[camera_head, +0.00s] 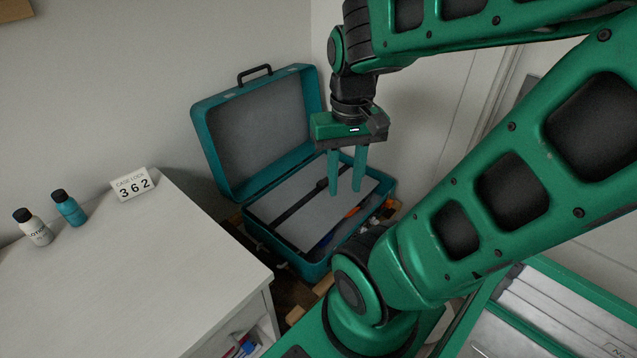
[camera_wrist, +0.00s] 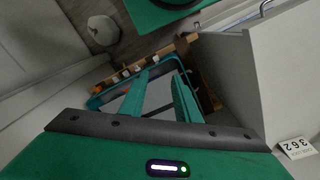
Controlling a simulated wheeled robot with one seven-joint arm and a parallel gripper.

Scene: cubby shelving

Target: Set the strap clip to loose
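A teal case (camera_head: 222,150) stands open, its lid raised against the wall. A dark strap (camera_head: 290,211) runs across the light grey panel (camera_head: 290,232) inside it. I cannot make out the strap clip or its setting; my gripper covers part of the strap's far end. My gripper (camera_head: 346,192) points down over the case, its two teal fingers apart with nothing between them. In the wrist view, the fingers (camera_wrist: 159,78) reach over the case (camera_wrist: 95,103), which is partly hidden behind them.
A small orange item (camera_head: 352,212) lies near the case's right side. A white cabinet (camera_head: 130,265) stands at left, bearing a white bottle (camera_head: 35,230), a teal bottle (camera_head: 70,210) and a "CASE LOCK 362" card (camera_head: 133,185). The case sits on a wooden support (camera_wrist: 175,48).

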